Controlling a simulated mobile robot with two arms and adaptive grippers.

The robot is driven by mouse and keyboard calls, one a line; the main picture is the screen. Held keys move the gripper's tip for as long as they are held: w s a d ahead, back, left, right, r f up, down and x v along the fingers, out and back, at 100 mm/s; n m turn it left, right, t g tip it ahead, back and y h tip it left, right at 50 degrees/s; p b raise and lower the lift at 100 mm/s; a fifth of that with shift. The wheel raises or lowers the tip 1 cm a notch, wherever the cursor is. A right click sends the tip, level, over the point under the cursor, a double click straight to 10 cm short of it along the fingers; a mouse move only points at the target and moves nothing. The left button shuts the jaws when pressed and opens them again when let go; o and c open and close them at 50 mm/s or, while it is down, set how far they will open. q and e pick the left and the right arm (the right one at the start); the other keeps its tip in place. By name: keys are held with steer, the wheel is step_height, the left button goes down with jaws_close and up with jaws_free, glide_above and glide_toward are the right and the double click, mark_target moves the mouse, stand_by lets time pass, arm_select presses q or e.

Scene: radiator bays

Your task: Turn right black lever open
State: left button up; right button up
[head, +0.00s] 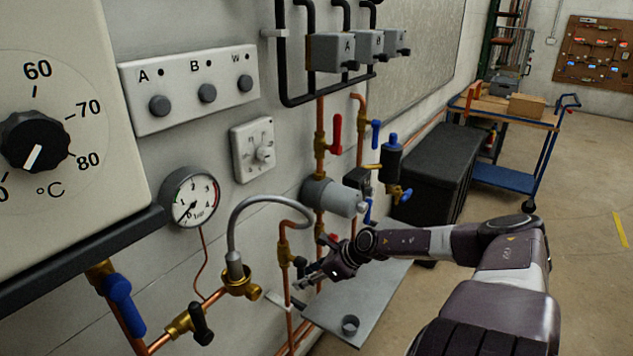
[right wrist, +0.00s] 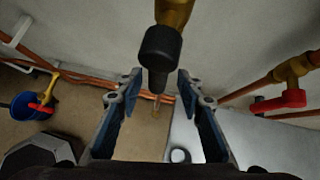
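The right black lever (head: 299,262) sits on a brass valve on a vertical copper pipe, low on the wall in the head view. In the right wrist view the black lever (right wrist: 160,48) hangs below its brass valve body (right wrist: 174,12), between the two finger lines. My right gripper (head: 303,284) is close beside it in the head view. In the right wrist view its blue-padded fingers (right wrist: 155,90) are spread apart, and no contact with the lever shows. Another black lever (head: 203,325) is on a valve at the lower left. My left gripper is out of view.
A red lever (right wrist: 290,99) on a brass valve is at the right of the wrist view. A curved grey hose (head: 262,200) runs left of the lever.

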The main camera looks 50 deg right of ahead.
steer(key=shift+v, duration=3)
